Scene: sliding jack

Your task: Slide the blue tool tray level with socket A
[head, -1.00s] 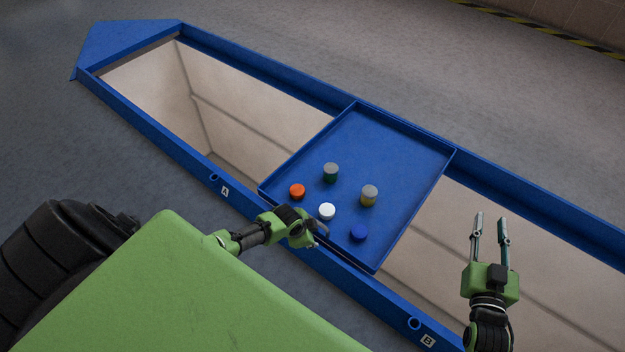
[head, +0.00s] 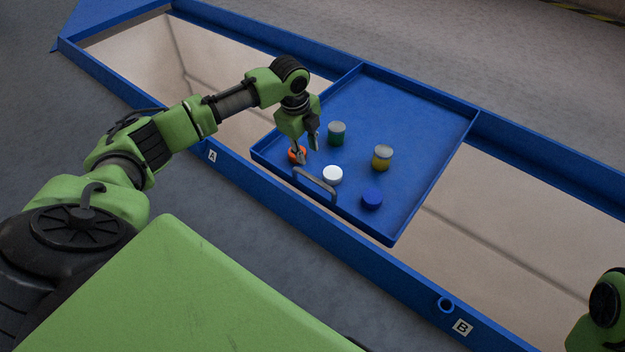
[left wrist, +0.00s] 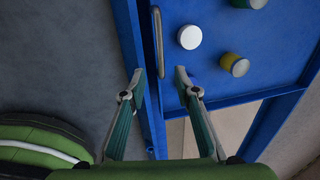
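The blue tool tray (head: 420,125) lies across the blue rails between socket A and socket B, closer to A by its near left corner. Its grey handle (head: 316,183) stands at its near edge; the left wrist view shows it too (left wrist: 158,42). The white A label (head: 212,156) is on the near rail; the socket beside it is hidden behind my left arm. My left gripper (head: 307,153) is open and empty, above the tray's near left part. In the left wrist view its fingertips (left wrist: 159,76) are apart, with the handle ahead between them. My right gripper is out of frame.
Orange (head: 297,153), green (head: 336,134), white (head: 332,175), yellow (head: 382,158) and blue (head: 372,198) pieces stand on the tray. Socket B (head: 446,304) is by its label (head: 462,327) on the near rail (head: 345,226). Open pit lies on both sides of the tray.

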